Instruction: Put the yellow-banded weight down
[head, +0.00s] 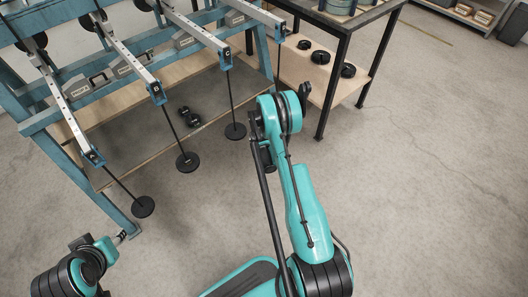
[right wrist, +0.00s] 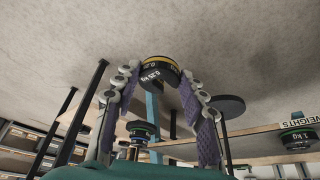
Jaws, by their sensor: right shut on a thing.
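The yellow-banded weight (right wrist: 160,70) is a short black cylinder with a yellow band and a "0.25 kg" label, in the right wrist view. My right gripper (right wrist: 157,82) is shut on it, one grey padded finger on each side. The weight is at the fingertips, with the floor in the background. In the head view my right arm reaches up from the bottom; its gripper and the weight are hidden or cannot be made out there. My left arm shows at the lower left of the head view, but I cannot make out its gripper.
A blue lever frame (head: 40,122) stands at the upper left, with hangers ending in black discs (head: 143,206) (head: 188,161) (head: 235,131). A dark-framed table (head: 347,30) with black weights (head: 348,71) on its lower shelf stands behind my right arm. Floor at the right is clear.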

